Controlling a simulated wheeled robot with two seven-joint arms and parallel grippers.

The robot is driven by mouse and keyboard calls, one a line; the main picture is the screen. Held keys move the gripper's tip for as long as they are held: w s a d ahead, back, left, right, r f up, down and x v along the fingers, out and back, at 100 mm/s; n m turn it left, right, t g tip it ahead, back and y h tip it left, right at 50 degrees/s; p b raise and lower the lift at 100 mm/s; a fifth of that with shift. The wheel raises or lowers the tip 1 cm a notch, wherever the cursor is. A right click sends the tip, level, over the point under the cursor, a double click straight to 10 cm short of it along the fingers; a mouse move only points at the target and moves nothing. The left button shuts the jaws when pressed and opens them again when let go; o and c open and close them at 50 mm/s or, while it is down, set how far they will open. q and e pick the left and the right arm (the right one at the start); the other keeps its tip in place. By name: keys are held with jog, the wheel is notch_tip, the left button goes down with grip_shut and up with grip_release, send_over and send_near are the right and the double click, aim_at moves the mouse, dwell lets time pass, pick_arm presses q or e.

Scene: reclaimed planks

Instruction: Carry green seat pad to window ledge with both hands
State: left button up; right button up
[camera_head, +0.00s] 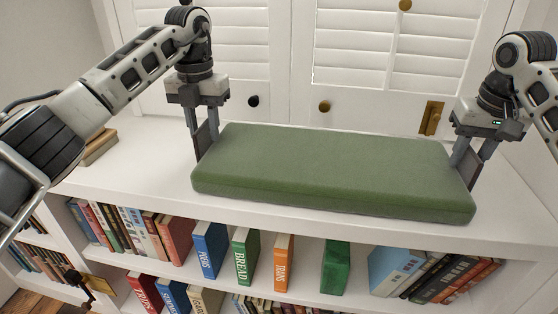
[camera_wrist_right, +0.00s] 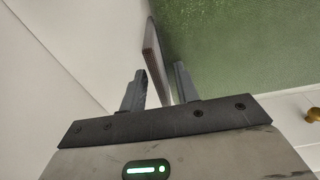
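The green seat pad (camera_head: 335,170) lies flat on the white top (camera_head: 140,180) of a low bookcase, below white shutters. My left gripper (camera_head: 202,138) points down at the pad's left end, its fingers apart. My right gripper (camera_head: 472,160) points down at the right end, also with fingers apart. In the right wrist view, the fingers (camera_wrist_right: 158,88) stand either side of a thin grey-brown strip (camera_wrist_right: 156,62) beside the green pad (camera_wrist_right: 235,50). A gap shows between the left finger and the strip. The left finger contact is too small to judge.
Shelves below the top hold several books, among them a blue one (camera_head: 209,250) and a green one (camera_head: 335,267). Small books (camera_head: 100,146) lie behind my left arm. Cabinet doors with knobs (camera_head: 324,107) stand close behind the pad.

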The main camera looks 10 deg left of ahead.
pick_arm(q)
jog(key=shift+r, duration=0.1)
notch_tip(320, 180, up, 12)
pick_arm(e)
notch_tip(320, 180, up, 12)
jog(key=s, duration=0.1)
jog(key=shift+s, duration=0.4)
dwell(0.3)
